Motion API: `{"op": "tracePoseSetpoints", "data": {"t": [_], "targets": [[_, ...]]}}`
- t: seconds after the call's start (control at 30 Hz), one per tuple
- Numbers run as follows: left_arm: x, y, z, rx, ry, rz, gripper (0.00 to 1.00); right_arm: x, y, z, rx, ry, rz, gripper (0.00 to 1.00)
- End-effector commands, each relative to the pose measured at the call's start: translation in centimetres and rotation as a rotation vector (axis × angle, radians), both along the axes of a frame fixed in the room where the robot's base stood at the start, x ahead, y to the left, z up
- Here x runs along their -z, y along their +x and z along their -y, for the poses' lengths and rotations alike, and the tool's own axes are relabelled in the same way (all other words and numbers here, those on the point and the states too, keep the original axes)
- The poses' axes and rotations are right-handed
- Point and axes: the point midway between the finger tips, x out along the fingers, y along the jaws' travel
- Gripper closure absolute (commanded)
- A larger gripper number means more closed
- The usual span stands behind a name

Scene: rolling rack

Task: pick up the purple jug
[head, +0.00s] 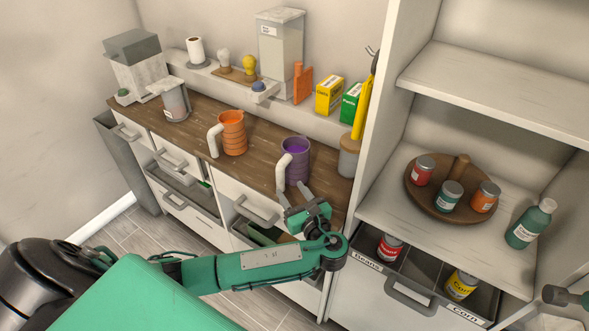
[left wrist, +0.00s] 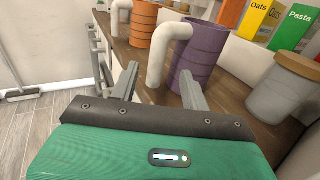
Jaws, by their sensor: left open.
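The purple jug (head: 296,158) stands upright on the wooden counter, with its white handle on the left side. It also shows in the left wrist view (left wrist: 204,55), with the handle toward my gripper. My left gripper (head: 293,193) is open and empty, just in front of the jug at the counter's front edge. In the left wrist view the two fingers (left wrist: 157,82) point at the jug, with the handle between them in the picture. I cannot tell whether a finger touches it. My right gripper is not clearly in view.
An orange jug (head: 232,134) stands left of the purple one. A lidded canister (head: 348,160) stands to its right, close to the white rack upright. Yellow and green boxes (head: 329,95) stand on the ledge behind. Drawers below the counter are partly open.

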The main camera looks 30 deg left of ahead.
Motion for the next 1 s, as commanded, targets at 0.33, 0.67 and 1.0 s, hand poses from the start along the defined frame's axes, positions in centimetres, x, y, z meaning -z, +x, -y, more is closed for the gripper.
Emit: {"op": "tracePoseSetpoints", "data": {"t": [0.33,0.67,1.0], "targets": [[-0.2,1.4,-2.4,-0.001,0.000,-0.002,0.53,-0.8,0.1,-1.3,0.001,0.014,0.002,0.64],[-0.2,3.5,-6.1,0.000,-0.001,-0.003,0.53,-2.3,0.1,-0.7,-0.002,0.008,0.002,0.64],[-0.1,3.6,-6.2,0.001,-0.002,-0.002,0.79,-2.2,0.1,-0.3,0.000,0.003,0.003,0.64]]}}
